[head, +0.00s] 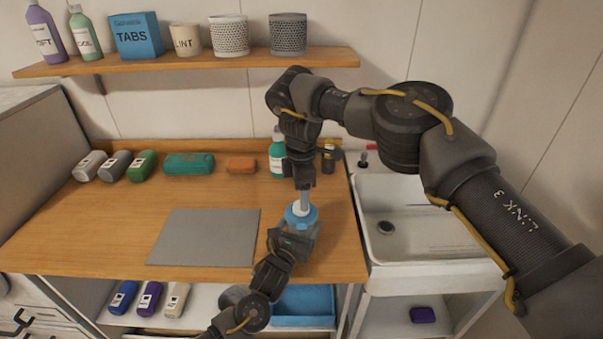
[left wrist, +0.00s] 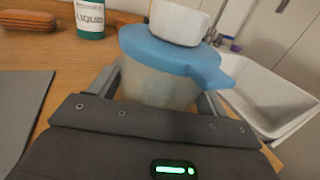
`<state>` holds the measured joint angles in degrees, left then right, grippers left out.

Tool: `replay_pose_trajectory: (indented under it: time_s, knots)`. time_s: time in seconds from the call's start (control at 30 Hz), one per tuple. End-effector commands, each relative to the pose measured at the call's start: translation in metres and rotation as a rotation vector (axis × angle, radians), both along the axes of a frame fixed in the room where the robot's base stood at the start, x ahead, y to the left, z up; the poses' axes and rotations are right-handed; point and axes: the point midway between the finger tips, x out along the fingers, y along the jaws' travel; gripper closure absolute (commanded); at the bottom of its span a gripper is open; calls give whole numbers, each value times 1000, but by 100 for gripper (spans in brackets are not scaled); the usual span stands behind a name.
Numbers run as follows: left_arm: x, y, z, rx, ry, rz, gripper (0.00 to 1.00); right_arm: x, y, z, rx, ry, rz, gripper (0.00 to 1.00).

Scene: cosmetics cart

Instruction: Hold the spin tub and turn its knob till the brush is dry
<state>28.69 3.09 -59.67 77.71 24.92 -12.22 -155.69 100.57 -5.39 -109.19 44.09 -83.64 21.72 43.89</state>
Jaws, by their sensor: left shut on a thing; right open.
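The spin tub has a cloudy clear body, a blue lid (head: 313,218) with a spout and a white knob (head: 299,208) on top. It stands upright at the front right of the wooden counter. My left gripper (head: 296,234) is shut on the tub's body; the left wrist view shows the tub (left wrist: 158,84) between its fingers, with the lid (left wrist: 172,55) and knob (left wrist: 180,22) above them. My right gripper (head: 304,200) is open and points down, its fingertips just above or at the knob; contact is unclear. I cannot make out the brush.
A grey mat (head: 204,237) lies left of the tub. A teal liquid bottle (head: 277,156) stands behind it, and an orange brush or block (head: 241,165) and a green case (head: 188,164) lie along the back. A white sink (head: 425,240) is to the right. A shelf (head: 190,62) runs above.

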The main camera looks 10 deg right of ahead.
Motion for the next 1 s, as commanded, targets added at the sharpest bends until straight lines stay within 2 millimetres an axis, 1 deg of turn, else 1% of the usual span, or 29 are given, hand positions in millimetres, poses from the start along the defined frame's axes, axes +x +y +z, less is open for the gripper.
replay_pose_trajectory:
  time_s: [0.03,0.2,0.3,0.4,0.6,1.0]
  knots:
    - [0,0,0,0,0,1,55,1,0,13,-3,-5,2,39]
    - [0,0,0,0,0,1,55,1,0,48,-3,-4,1,39]
    - [0,1,0,0,0,1,55,1,0,64,-3,-4,-1,39]
    - [0,1,0,0,0,1,55,1,0,75,-3,-3,0,39]
    - [0,1,0,0,0,1,55,0,0,83,0,0,0,39]
    - [0,0,0,0,-1,1,55,0,0,83,0,0,0,39]
